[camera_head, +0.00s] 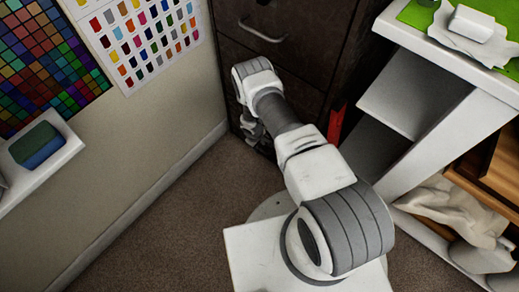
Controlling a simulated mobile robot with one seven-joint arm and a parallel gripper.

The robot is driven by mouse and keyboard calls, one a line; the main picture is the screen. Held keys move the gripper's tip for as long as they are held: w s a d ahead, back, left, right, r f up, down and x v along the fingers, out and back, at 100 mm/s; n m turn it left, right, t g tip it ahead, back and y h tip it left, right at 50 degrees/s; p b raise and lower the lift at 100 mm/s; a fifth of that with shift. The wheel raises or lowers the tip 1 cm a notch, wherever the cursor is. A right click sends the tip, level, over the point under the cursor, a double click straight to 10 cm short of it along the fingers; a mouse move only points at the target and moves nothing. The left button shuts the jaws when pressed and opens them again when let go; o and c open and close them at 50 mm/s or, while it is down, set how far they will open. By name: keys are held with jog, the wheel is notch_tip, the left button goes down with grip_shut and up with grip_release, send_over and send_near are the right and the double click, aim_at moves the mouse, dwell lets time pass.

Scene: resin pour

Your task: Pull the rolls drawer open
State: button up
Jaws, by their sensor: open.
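A dark brown drawer cabinet (325,25) stands at the top middle, against the wall. Its upper drawer front shows a pale curved bar handle (262,32). A seam runs below that front, and more dark front continues lower down. No label is readable, so I cannot tell which front is the rolls drawer. The fronts in view look closed. My arm reaches toward the cabinet, and my gripper (260,142) points down low in front of it, at its lower left. The gripper is open and partly hidden by my wrist. Any lower handle is hidden behind my arm.
A white shelf unit (440,125) stands close on the right, with cloth (452,212) on a lower shelf. A red upright object (336,124) is beside the cabinet. A small wall shelf (62,160) juts out at left. Carpet (165,225) is clear at left.

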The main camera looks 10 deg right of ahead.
jog(key=shift+w+d+f, duration=0.1)
jog(key=shift+f, duration=0.65)
grip_shut()
dwell(0.9)
